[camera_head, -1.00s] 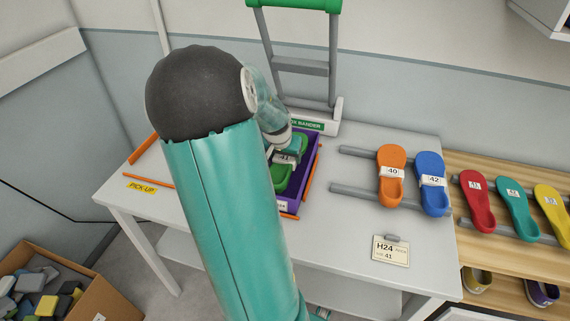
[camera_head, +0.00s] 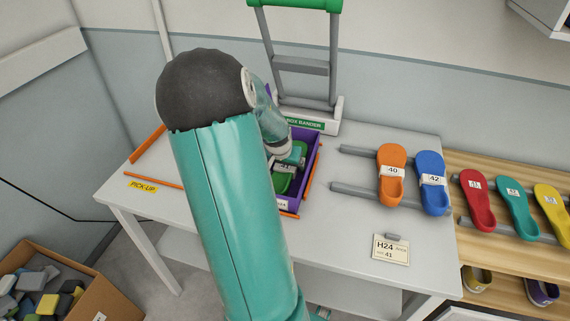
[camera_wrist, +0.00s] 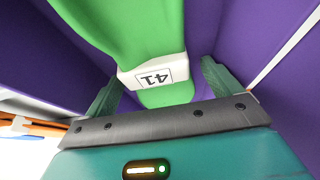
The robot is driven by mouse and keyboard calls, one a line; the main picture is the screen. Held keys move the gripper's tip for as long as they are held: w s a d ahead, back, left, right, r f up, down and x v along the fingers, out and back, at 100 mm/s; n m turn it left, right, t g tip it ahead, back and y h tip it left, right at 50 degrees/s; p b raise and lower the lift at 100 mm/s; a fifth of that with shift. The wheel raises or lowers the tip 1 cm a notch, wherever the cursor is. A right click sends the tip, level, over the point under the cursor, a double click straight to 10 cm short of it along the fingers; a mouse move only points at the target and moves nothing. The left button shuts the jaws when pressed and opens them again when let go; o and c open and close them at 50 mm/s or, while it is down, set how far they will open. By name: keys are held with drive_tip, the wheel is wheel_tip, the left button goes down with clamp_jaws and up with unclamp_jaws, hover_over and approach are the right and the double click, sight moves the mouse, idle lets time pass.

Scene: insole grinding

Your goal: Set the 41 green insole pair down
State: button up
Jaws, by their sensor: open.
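The green insole pair (camera_wrist: 130,30) has a white band marked 41 (camera_wrist: 153,75) around it. It lies inside the purple box (camera_head: 311,138) on the white table, and it shows partly in the head view (camera_head: 281,184). My gripper (camera_wrist: 160,85) is open, with one finger on each side of the banded pair and a visible gap at the sides. In the head view my gripper (camera_head: 290,160) is inside the box, partly hidden by my own arm.
Orange (camera_head: 391,178) and blue (camera_head: 431,185) insole pairs, marked 40 and 42, rest on grey rails at the right. A card reading H24 and 41 (camera_head: 391,249) stands at the table's front. Orange strips (camera_head: 312,172) flank the box. A bander frame (camera_head: 302,68) rises behind it.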

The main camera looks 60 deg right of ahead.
drive_tip(key=v, duration=1.2)
drive_tip(key=shift+r, duration=0.2)
